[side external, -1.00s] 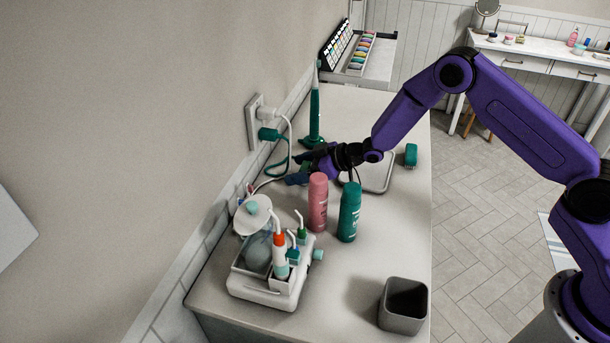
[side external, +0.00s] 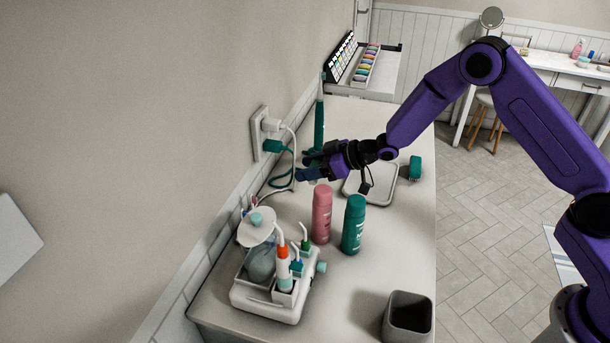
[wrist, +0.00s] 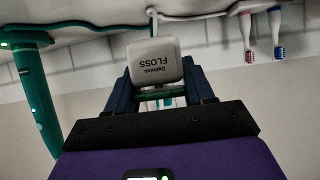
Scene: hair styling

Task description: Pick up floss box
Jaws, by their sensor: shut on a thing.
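The floss box is a small white rounded box with dark "FLOSS" lettering, upside down in the wrist view (wrist: 155,62). It sits between the two blue fingers of my gripper (wrist: 158,85), which are shut on it. In the side external view my gripper (side external: 308,168) is above the counter near the wall, behind the pink bottle. The floss box cannot be made out there.
A pink bottle (side external: 321,214) and a green bottle (side external: 353,225) stand in front of my gripper. A teal upright device (side external: 319,130), a white tray (side external: 354,195) and a cable (side external: 293,150) are close by. A water flosser (side external: 268,290) and grey bin (side external: 407,318) stand nearer the camera.

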